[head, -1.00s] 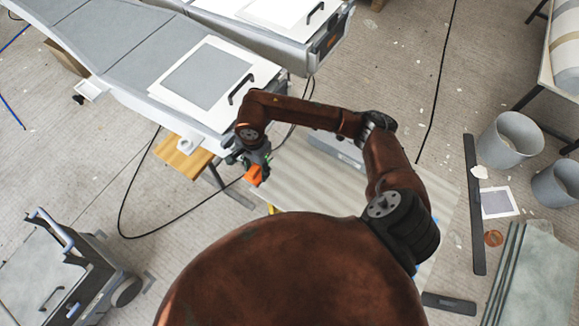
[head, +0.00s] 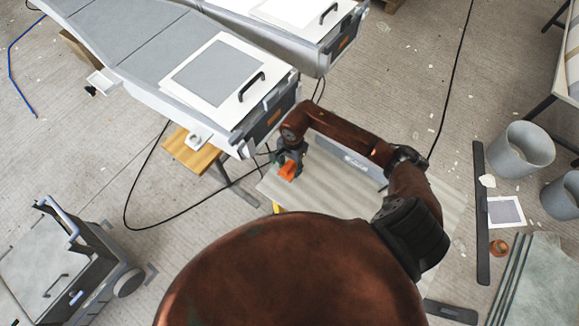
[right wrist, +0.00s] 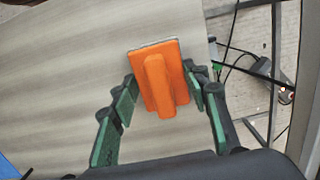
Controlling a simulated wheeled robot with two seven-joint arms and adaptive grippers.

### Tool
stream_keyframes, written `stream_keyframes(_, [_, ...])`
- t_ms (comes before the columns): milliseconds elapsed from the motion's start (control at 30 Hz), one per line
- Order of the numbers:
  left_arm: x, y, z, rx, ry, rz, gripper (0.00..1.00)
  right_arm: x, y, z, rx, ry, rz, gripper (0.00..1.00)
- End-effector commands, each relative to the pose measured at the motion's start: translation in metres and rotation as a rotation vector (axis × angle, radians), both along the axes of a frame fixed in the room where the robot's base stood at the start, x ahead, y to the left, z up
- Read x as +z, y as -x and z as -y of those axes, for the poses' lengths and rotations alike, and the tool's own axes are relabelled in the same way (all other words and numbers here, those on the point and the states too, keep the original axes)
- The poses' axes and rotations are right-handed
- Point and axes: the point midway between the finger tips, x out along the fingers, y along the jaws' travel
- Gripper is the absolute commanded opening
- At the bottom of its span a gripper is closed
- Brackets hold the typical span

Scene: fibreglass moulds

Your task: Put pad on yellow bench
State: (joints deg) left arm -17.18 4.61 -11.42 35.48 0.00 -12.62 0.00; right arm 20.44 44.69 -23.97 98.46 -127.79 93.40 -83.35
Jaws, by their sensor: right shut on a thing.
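The pad (head: 287,171) is an orange block with a raised handle. My right gripper (head: 289,160) is shut on it, and in the right wrist view the pad (right wrist: 158,80) sits between the green-lined fingers. The pad is over the left part of a pale striped bench top (head: 310,192); I cannot tell how far above it. A small yellow part (head: 276,208) shows at this bench's near edge. A separate small bench with a yellowish wooden top (head: 190,152) stands to the left of the gripper. My left gripper is not in view.
A long grey mould (head: 150,50) with a white framed panel stands behind, its end close to my right gripper. Grey bins (head: 520,150) stand at the right. A black cable (head: 150,225) runs on the floor. A cart (head: 60,265) is at the lower left.

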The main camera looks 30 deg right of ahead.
Motion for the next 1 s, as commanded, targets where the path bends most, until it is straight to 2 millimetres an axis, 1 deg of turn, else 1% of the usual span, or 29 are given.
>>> stream_keyframes(233, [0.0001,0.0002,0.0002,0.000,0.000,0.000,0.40,-0.0017,-0.0011,0.0000,0.000,0.000,0.002,0.16])
stream_keyframes(367, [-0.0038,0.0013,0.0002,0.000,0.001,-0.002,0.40,-0.0059,-0.0011,0.0006,0.001,0.001,0.002,0.16])
stream_keyframes(400, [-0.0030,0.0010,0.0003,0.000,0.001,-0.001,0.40,-0.0053,-0.0008,0.0004,0.001,0.001,0.002,0.45])
stream_keyframes(633, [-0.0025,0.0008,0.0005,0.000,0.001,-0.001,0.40,-0.0045,-0.0007,0.0002,0.000,0.001,0.002,0.61])
stream_keyframes(867, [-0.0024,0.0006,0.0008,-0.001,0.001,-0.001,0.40,-0.0043,-0.0008,0.0001,0.000,0.001,0.001,0.61])
stream_keyframes(1000, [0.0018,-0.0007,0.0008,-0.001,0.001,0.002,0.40,0.0014,-0.0012,-0.0002,0.000,0.000,0.003,0.61])
